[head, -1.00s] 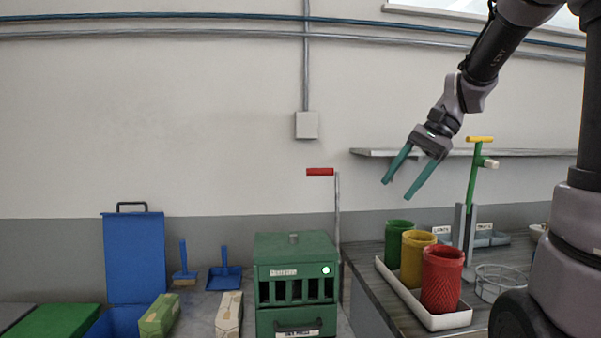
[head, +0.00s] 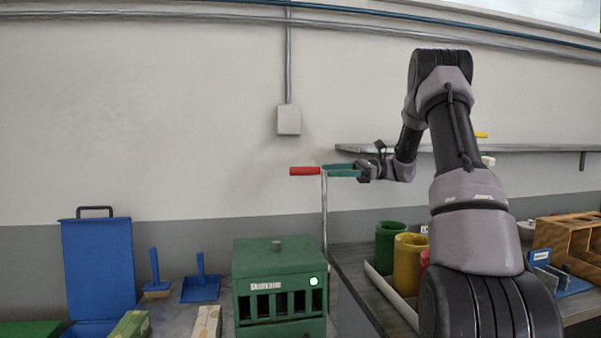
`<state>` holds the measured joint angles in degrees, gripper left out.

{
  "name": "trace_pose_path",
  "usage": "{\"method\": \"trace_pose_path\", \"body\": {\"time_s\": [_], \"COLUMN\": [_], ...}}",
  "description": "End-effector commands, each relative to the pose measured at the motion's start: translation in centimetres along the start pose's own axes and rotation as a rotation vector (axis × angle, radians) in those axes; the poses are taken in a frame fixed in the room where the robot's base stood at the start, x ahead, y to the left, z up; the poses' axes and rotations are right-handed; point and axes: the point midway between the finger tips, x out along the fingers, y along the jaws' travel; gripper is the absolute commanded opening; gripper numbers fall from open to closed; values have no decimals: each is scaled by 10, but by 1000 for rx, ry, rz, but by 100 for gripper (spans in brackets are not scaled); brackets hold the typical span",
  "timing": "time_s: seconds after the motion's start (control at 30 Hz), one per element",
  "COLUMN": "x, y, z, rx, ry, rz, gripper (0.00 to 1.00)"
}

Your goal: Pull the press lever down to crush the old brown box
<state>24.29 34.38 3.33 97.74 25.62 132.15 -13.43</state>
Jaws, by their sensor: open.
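The press is a green box-shaped machine (head: 279,255) with slots along its front and a white round spot near its right side. Its lever is a tall grey rod with a red handle (head: 305,171) at the top, which sticks out to the left. The lever is up. My gripper (head: 328,171) is open, its teal fingers pointing left at the height of the red handle, by the top of the rod. I cannot tell whether the fingers touch the lever. The inside of the press is mostly hidden, and I cannot make out a brown box in it.
A green-brown carton (head: 130,325) and a tan carton (head: 207,322) lie left of the press. A blue brush (head: 155,275), dustpan (head: 201,282) and blue bin lid (head: 100,265) are farther left. Green (head: 389,245) and yellow (head: 409,262) cups stand right. A shelf (head: 500,148) runs behind my arm.

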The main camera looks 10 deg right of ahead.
Motion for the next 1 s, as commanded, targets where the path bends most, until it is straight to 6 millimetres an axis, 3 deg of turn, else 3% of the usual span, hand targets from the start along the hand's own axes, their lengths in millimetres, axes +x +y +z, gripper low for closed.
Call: {"method": "trace_pose_path", "body": {"time_s": [0.2, 0.4, 0.6, 0.87, 0.93, 1.0], "x": [45, 76, 90, 91, 91, 91], "y": [1, 1, 1, 1, 1, 1], "z": [0, 0, 0, 0, 0, 0], "rx": [1, 0, 0, 0, 0, 0], "ry": [1, 2, 2, 3, 3, 3], "rz": [6, 3, 1, 1, 1, 1], "gripper": [62, 62, 62, 62, 43, 16]}}
